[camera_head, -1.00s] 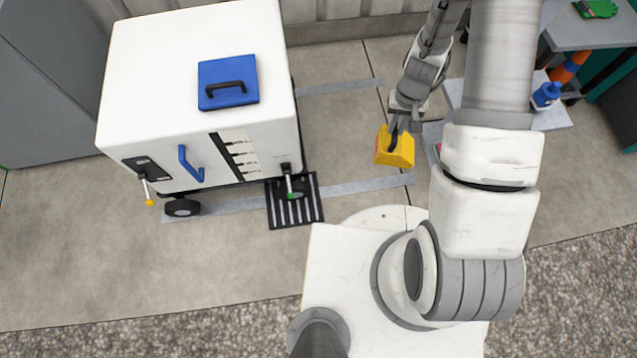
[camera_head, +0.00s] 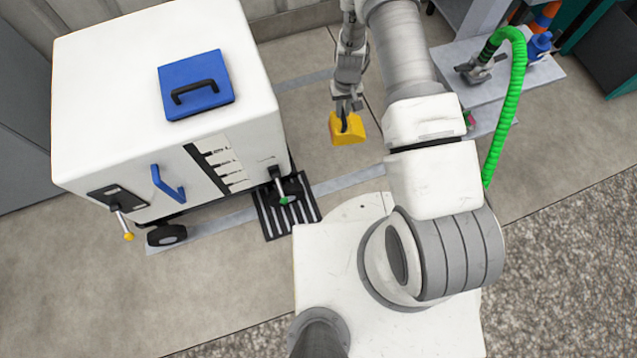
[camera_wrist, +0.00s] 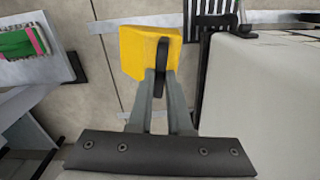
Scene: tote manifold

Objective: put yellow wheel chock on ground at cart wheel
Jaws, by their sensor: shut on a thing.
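The yellow wheel chock (camera_head: 346,129) is a wedge with a dark handle, held in the air to the right of the white cart (camera_head: 130,60). It also shows in the wrist view (camera_wrist: 146,52). My gripper (camera_head: 346,106) is shut on the chock's dark handle; its fingers show in the wrist view (camera_wrist: 158,85). The cart's near-left wheel (camera_head: 167,235) is black and stands on the ground. Its near-right wheel (camera_head: 288,190) is partly hidden behind a green-tipped lever, at a black slotted grate (camera_head: 284,212). Other wheels are hidden under the cart.
A grey low shelf (camera_head: 515,80) at the right holds a green hose (camera_head: 512,95) and a blue bottle (camera_head: 538,44). Pale tape strips (camera_head: 350,181) mark the floor.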

